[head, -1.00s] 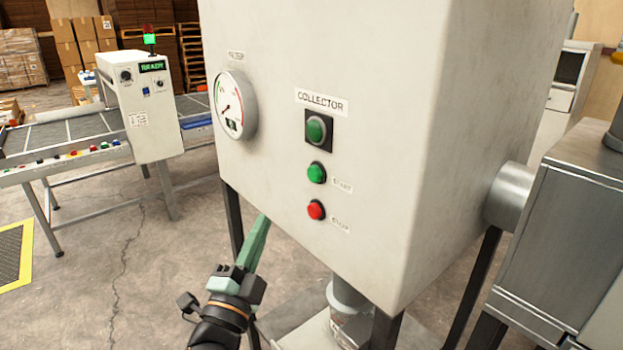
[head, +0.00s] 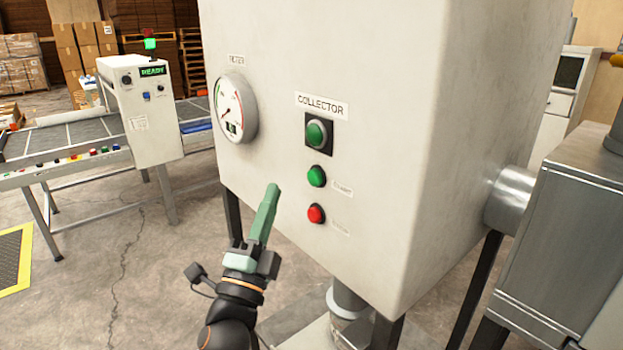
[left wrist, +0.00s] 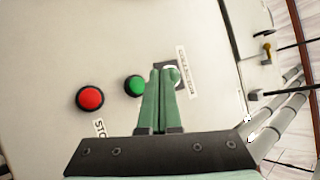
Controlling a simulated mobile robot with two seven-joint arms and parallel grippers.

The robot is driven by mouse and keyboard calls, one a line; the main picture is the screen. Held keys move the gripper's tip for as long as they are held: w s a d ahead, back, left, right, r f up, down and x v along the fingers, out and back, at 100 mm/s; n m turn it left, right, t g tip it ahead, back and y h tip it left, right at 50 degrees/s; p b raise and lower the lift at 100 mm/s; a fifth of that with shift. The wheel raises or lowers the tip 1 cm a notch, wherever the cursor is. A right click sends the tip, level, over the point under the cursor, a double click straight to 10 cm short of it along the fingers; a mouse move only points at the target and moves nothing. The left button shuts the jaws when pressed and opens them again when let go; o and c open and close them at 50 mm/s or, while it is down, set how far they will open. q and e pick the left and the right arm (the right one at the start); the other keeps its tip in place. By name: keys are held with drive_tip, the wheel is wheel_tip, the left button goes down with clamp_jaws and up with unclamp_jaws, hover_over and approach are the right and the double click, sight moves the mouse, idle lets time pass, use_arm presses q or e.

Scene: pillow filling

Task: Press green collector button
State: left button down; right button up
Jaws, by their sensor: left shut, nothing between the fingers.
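The collector cabinet (head: 370,50) is a large off-white box. On its front face a large green button (head: 316,132) sits in a black square under the COLLECTOR label. Below it are a smaller green button (head: 317,176) and a red button (head: 316,213), each with a small label beside it. My left gripper (head: 274,188) is shut and empty, in front of the cabinet, left of and level with the lower buttons. In the left wrist view its fingers (left wrist: 160,70) partly cover the upper round button; the small green button (left wrist: 135,86) and red button (left wrist: 90,97) show to the left. My right gripper is not in view.
A round gauge (head: 236,107) is on the cabinet left of the buttons. A metal pipe (head: 510,199) joins the cabinet to a grey metal unit (head: 560,235) at right. A conveyor (head: 65,140) with a READY control box (head: 140,105) stands at back left.

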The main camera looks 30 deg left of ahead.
sight(309, 172)
use_arm(q)
drive_tip(key=shift+w+d+b, duration=0.1)
drive_tip(key=shift+w+d, duration=0.25)
drive_tip(key=shift+w, duration=0.45)
drive_tip(key=shift+w+d+b, duration=0.1)
drive_tip(key=shift+w+d, duration=0.2)
drive_tip(key=shift+w, duration=0.45)
drive_tip(key=shift+w+d+b, duration=0.1)
drive_tip(key=shift+w+d, duration=0.25)
drive_tip(key=shift+w, duration=0.45)
drive_tip(key=shift+w+d, duration=0.15)
drive_tip(key=shift+w, duration=0.2)
drive_tip(key=shift+w+d, duration=0.2)
drive_tip(key=shift+w, duration=0.3)
idle(0.9)
idle(0.3)
drive_tip(key=shift+s+a, duration=0.35)
drive_tip(key=shift+s, duration=0.55)
